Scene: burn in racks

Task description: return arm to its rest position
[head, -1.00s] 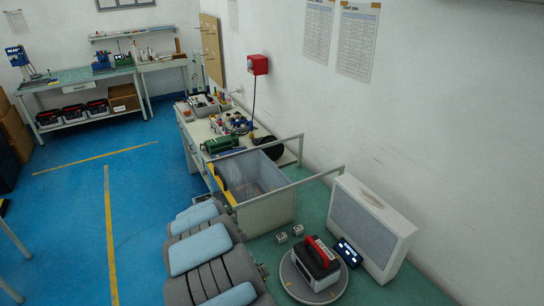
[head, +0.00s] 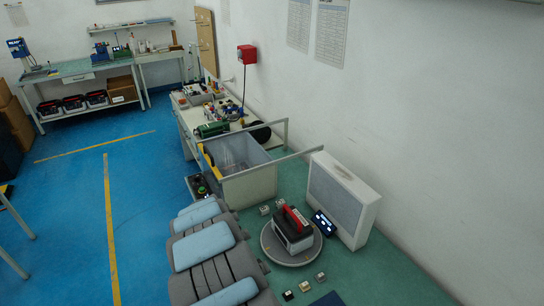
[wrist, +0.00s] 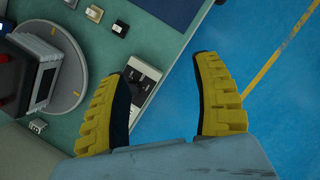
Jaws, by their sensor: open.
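My gripper (wrist: 170,68) shows in the wrist view with its two yellow ridged fingers spread wide and nothing between them. It hangs above the edge of a green-topped bench, with blue floor under its right finger. A pale device with a dark panel (wrist: 148,78) lies below, partly hidden by the left finger.
A round grey turntable (head: 270,250) bears a black-and-white unit with a red handle (head: 292,229). Beside it stand a white panel box (head: 343,198), a small display (head: 323,223) and several small blocks. Blue floor (head: 70,220) is clear at left.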

